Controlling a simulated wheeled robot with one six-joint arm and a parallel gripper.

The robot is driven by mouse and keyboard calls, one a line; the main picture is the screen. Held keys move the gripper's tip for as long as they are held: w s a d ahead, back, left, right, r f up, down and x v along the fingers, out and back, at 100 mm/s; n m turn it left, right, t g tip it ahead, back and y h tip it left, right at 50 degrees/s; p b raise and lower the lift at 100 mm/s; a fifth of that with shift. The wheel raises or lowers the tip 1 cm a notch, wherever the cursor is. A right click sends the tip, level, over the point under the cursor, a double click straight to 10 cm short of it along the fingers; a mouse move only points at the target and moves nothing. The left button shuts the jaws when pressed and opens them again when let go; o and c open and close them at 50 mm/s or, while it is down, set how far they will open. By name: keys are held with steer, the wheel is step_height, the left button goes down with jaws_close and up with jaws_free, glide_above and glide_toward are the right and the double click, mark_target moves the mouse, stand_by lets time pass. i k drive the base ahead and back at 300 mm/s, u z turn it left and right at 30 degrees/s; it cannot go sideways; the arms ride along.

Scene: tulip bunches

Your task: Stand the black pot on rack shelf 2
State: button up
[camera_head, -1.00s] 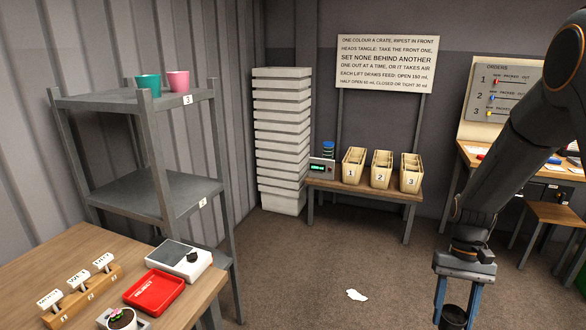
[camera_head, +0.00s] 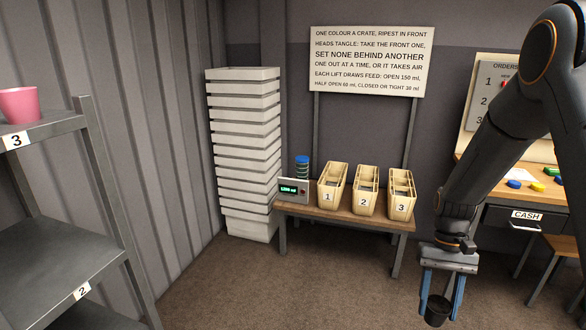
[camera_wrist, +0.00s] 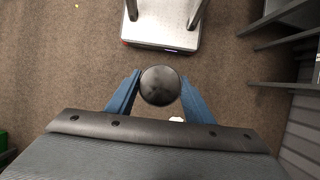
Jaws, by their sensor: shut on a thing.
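The black pot (camera_head: 437,310) is held between the blue fingers of my gripper (camera_head: 441,296), in the lower right of the head view. The wrist view shows the dark round pot (camera_wrist: 160,85) between the two fingers, above the floor. Rack shelf 2 (camera_head: 50,262), marked by a "2" label, is at the lower left of the head view. The visible part of its top is bare. The pot is well to the right of the rack and apart from it.
The upper shelf (camera_head: 60,128), labelled 3, holds a pink pot (camera_head: 18,105). A rack post (camera_head: 115,200) stands at the shelf's right corner. A crate stack (camera_head: 243,155) and a bench with numbered crates (camera_head: 365,190) stand at the back. The brown floor (camera_head: 240,290) between is open.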

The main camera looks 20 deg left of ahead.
mark_target(60, 277)
steer(key=u, duration=0.05)
steer(key=i, duration=1.55)
steer(key=u, duration=3.4)
